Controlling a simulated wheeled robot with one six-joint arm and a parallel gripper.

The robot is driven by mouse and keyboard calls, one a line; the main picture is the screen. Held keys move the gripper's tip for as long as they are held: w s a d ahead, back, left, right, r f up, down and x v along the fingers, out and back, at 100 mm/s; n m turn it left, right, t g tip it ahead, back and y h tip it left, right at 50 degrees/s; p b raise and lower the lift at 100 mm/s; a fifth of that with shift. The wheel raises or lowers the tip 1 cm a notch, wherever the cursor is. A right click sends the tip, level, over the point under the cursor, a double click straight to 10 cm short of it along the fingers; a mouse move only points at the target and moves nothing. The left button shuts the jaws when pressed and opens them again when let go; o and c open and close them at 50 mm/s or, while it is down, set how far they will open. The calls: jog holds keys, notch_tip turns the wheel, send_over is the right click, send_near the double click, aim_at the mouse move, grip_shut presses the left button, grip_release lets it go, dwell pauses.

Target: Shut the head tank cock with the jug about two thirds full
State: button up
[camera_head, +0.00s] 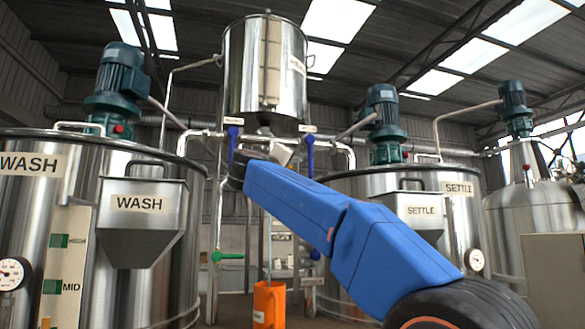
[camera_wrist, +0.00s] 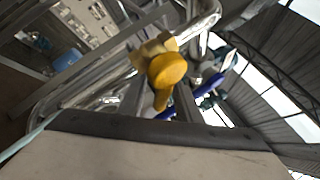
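The steel head tank (camera_head: 240,70) hangs high at the centre of the head view, with an upright sight strip on its front. A yellow cock handle (camera_wrist: 167,72) shows in the wrist view, on a brass-coloured body. My gripper (camera_wrist: 163,98) is at this handle, its two grey fingers apart on either side, with gaps beside the handle's lower part. In the head view my blue arm hides the cock. The orange jug (camera_head: 268,303) stands low below the tank. A thin pale line, like a stream, runs down to it. Its level cannot be seen.
Blue levers (camera_head: 310,155) hang on pipes either side below the tank. A green lever (camera_head: 229,256) sits lower left. The WASH tank (camera_head: 35,215) stands left and the SETTLE tank (camera_head: 459,215) right, with hoppers. Pipework surrounds the handle in the wrist view.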

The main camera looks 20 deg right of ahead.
grip_shut()
jog(key=shift+a+r+n+t+y, duration=0.1)
jog(key=shift+r+n+t, duration=0.4)
jog(key=shift+n+t, duration=0.4)
jog(key=shift+d+r+n+t+y, duration=0.1)
jog(key=shift+r+n+t, duration=0.5)
jog(key=shift+n, duration=0.5)
jog(key=shift+a+r+n+t+y, duration=0.1)
jog(key=shift+r+n+t, duration=0.35)
jog(key=shift+n+t, duration=0.45)
grip_release()
jog(key=shift+s+a+f, duration=0.1)
jog(key=v, duration=1.7)
